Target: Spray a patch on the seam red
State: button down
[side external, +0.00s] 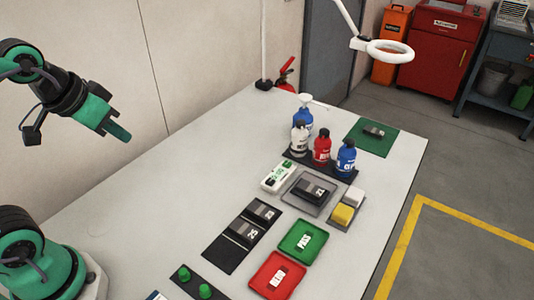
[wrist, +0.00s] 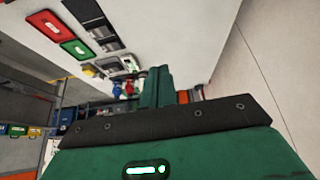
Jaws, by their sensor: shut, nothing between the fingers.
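A red bottle (side external: 321,151) stands upright between a white bottle (side external: 299,140) and a blue bottle (side external: 346,158) on a dark mat. A dark plate marked 23 (side external: 311,189) lies in a grey tray (side external: 301,206) in front of them. Two similar plates (side external: 262,212) (side external: 245,232) lie on a black board at the left. The seam is too small to make out. My gripper (side external: 121,133) is shut and empty, high above the table's left side, far from the bottles. Its closed fingers also show in the wrist view (wrist: 157,88), hiding part of the bottle area.
A blue spray bottle (side external: 303,120) stands behind the row. Green (side external: 320,230) and red (side external: 294,264) trays lie in front, sponges (side external: 342,214) at right, a green mat (side external: 362,146) at back. A ring lamp (side external: 390,51) hangs above the far end. The left tabletop is clear.

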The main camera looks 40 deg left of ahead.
jog(key=w+d+r+n, duration=0.1)
jog(key=w+r, duration=0.1)
jog(key=w, duration=0.3)
jog(key=w+d+r, duration=0.2)
jog(key=w, duration=0.4)
jog(key=n+t+h, duration=0.3)
jog(key=n, duration=0.1)
send_over(322, 133)
notch_tip(322, 133, down, 7)
jog(key=shift+f, duration=0.2)
jog(key=shift+f, duration=0.1)
jog(key=shift+f, duration=4.3)
